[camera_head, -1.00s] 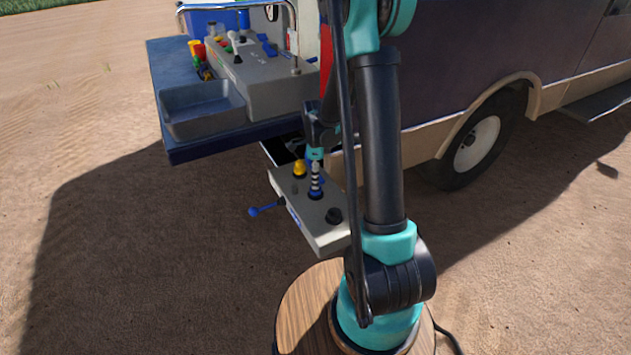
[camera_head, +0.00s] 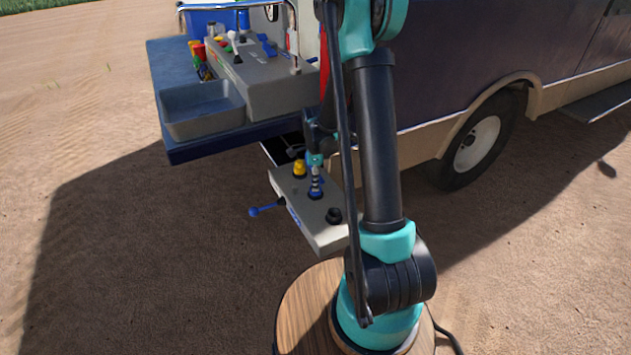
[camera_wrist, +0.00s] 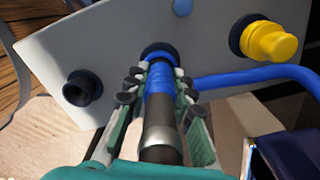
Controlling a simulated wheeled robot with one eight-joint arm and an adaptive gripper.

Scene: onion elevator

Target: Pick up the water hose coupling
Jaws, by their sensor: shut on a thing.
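The water hose coupling (camera_wrist: 159,108), a blue ribbed and metallic cylinder with a dark end, stands in a dark round socket on the grey panel (camera_wrist: 215,25). In the head view the coupling (camera_head: 315,191) stands upright on the small grey box (camera_head: 325,230), its upper part partly covered by my arm's end. My gripper (camera_wrist: 158,84) is shut on the coupling, its dark-padded fingers on either side near the blue part. In the head view my gripper (camera_head: 316,172) is small and points down at the box.
On the box, a yellow knob (camera_head: 300,168) and a black knob (camera_head: 334,215) flank the coupling. A blue handle (camera_head: 266,210) sticks out left. Behind stand a blue shelf (camera_head: 215,148) with a grey control console (camera_head: 262,90) and a van (camera_head: 460,60). Sandy ground lies left.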

